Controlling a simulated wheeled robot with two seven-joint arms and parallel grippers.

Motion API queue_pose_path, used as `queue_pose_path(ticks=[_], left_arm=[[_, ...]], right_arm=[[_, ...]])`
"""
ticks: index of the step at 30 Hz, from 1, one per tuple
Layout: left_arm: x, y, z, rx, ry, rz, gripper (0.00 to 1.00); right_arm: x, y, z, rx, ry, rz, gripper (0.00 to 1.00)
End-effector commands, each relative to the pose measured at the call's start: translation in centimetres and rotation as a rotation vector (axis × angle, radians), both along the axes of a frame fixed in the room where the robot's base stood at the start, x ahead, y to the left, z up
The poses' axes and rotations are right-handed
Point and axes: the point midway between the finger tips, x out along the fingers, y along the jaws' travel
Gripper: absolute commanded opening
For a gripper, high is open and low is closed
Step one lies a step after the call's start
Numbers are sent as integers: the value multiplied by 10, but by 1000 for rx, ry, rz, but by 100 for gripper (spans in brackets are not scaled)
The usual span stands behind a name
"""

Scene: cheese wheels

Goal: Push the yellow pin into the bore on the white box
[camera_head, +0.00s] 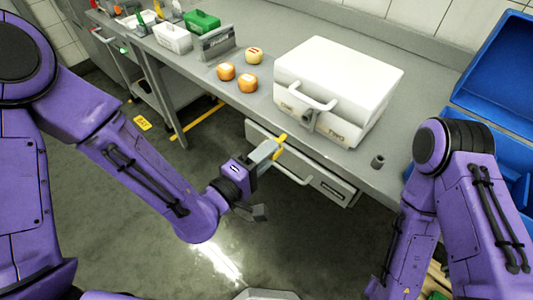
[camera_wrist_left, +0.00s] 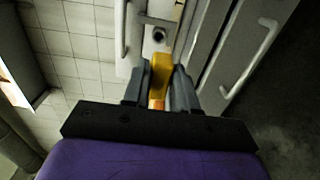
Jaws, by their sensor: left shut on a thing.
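The white box (camera_head: 340,75) stands on the grey counter, with a handle and labels on its front. A grey bore fitting (camera_head: 309,121) sits at its lower front; in the left wrist view the dark round bore (camera_wrist_left: 159,35) is just beyond the pin. My left gripper (camera_head: 272,150) is shut on the yellow pin (camera_head: 280,144), in front of and below the box. The pin (camera_wrist_left: 161,68) points towards the bore in the wrist view and is apart from it. My right arm shows at the right, but its gripper is out of view.
A drawer (camera_head: 330,186) with a bar handle is under the counter, close to my left gripper. Several orange and yellow cheese wheels (camera_head: 247,82) lie left of the box. A small dark cylinder (camera_head: 377,161) stands right of it. Blue bins (camera_head: 500,75) are at the right.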

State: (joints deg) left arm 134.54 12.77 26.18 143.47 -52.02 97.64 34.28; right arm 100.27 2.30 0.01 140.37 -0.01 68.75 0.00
Motion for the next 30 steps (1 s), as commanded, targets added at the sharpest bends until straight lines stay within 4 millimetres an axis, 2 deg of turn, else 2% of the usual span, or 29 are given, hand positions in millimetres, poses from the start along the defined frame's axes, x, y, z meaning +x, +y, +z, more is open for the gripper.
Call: queue_pose_path(ticks=[9, 21, 30], left_arm=[[-2, -4, 0, -9, -10, -16, 0], [34, -29, 1, -6, -10, -15, 0], [44, -36, 1, -7, -8, -14, 0]], right_arm=[[0, 0, -4, 0, 0, 0, 0], [0, 0, 6, 0, 0, 0, 0], [0, 0, 7, 0, 0, 0, 0]])
